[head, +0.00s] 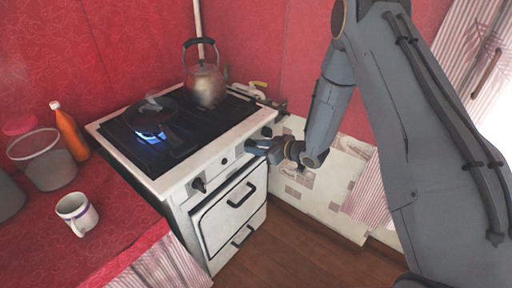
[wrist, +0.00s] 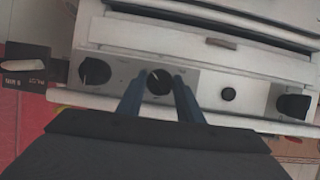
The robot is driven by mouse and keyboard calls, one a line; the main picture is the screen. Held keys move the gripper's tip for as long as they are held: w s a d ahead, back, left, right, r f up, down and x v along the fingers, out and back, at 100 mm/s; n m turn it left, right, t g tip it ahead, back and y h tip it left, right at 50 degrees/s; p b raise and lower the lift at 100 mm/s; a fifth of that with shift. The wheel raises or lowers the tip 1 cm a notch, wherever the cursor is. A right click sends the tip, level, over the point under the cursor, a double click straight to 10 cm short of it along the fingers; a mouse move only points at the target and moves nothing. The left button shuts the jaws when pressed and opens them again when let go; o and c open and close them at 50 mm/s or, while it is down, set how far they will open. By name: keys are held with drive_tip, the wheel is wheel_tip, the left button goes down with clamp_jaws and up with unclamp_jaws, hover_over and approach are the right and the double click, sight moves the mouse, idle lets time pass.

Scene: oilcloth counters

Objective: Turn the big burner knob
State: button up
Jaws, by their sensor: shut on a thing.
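The white stove (head: 178,183) stands in the corner with several black knobs on its front panel. My gripper (head: 252,147) reaches the panel from the right. In the wrist view my gripper's two blue fingers (wrist: 158,80) are shut on a round black knob with a white mark (wrist: 159,83), one finger on each side. In the head view my gripper mostly hides this knob. Another black knob (wrist: 95,71) sits to its left in the wrist view. I cannot tell which knob is the big burner's.
A blue flame (head: 150,137) burns under a dark pan (head: 150,115) on the stove. A kettle (head: 207,86) stands at the back. A mug (head: 77,212), a clear container (head: 45,160) and an orange bottle (head: 69,132) stand on the red counter (head: 110,235).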

drive_tip(key=n+t+h+b, duration=0.1)
drive_tip(key=n+t+b, duration=0.1)
drive_tip(key=n, duration=0.1)
drive_tip(key=shift+s+a+f+n, duration=0.1)
drive_tip(key=shift+n, duration=0.3)
drive_tip(key=shift+n+t+h+b, duration=0.4)
drive_tip(key=shift+n+t+b, duration=0.4)
drive_tip(key=shift+n+b, duration=0.2)
drive_tip(key=o, duration=1.1)
drive_tip(key=shift+c, duration=0.2)
drive_tip(key=b+v, duration=0.1)
drive_tip(key=v, duration=0.7)
